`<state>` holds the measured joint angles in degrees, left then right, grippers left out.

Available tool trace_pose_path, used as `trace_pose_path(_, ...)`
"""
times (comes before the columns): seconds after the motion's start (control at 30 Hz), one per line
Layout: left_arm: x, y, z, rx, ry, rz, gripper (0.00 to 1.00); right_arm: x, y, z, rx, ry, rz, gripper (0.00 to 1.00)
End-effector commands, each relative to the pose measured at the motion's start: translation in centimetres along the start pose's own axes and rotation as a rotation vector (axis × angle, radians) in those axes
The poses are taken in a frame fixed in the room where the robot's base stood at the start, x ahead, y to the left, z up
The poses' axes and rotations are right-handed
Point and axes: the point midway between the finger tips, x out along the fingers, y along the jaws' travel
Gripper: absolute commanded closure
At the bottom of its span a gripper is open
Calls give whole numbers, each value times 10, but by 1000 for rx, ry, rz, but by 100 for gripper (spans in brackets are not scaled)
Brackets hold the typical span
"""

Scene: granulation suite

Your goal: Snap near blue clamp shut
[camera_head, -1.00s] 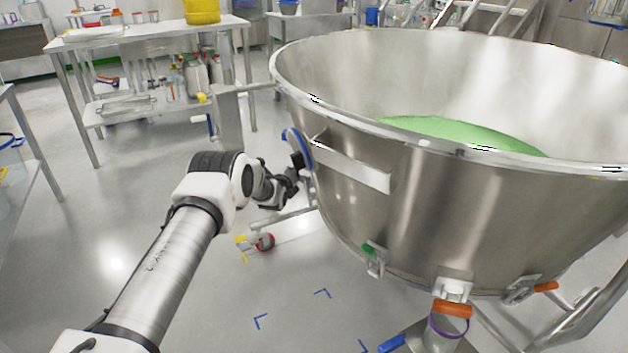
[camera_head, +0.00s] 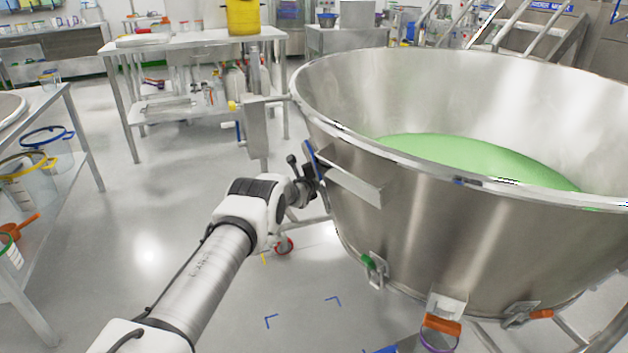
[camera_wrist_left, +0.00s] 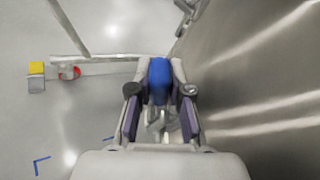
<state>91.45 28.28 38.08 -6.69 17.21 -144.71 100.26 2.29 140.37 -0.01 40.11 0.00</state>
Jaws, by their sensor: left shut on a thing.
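The big steel bowl (camera_head: 430,240) with green material (camera_head: 480,158) inside fills the right of the head view. A blue clamp handle (camera_head: 310,156) shows as a thin strip at the bowl's left wall, beside a steel bracket (camera_head: 352,183). My left gripper (camera_head: 304,180) is at that handle, close against the wall and partly hidden by my wrist. In the left wrist view the blue handle (camera_wrist_left: 160,80) lies between the two fingers of my left gripper (camera_wrist_left: 160,95), which is shut on it. The clamp's latch is hidden. My right gripper is not in view.
Clamps with a green handle (camera_head: 368,262) and orange handles (camera_head: 442,324) sit along the bowl's lower edge. A steel table (camera_head: 200,40) is behind, and a side table (camera_head: 60,105) at left. Floor between is clear.

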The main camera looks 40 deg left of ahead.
Motion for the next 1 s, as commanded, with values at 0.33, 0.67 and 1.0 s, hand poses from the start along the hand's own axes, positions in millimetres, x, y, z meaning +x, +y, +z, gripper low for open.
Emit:
trace_pose_path(0.33,0,0,-1,2,2,0,56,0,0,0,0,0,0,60)
trace_pose_path(0.67,-14,0,1,-2,2,0,56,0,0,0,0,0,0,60)
trace_pose_path(1.0,-76,-1,0,-4,3,1,56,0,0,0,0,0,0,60)
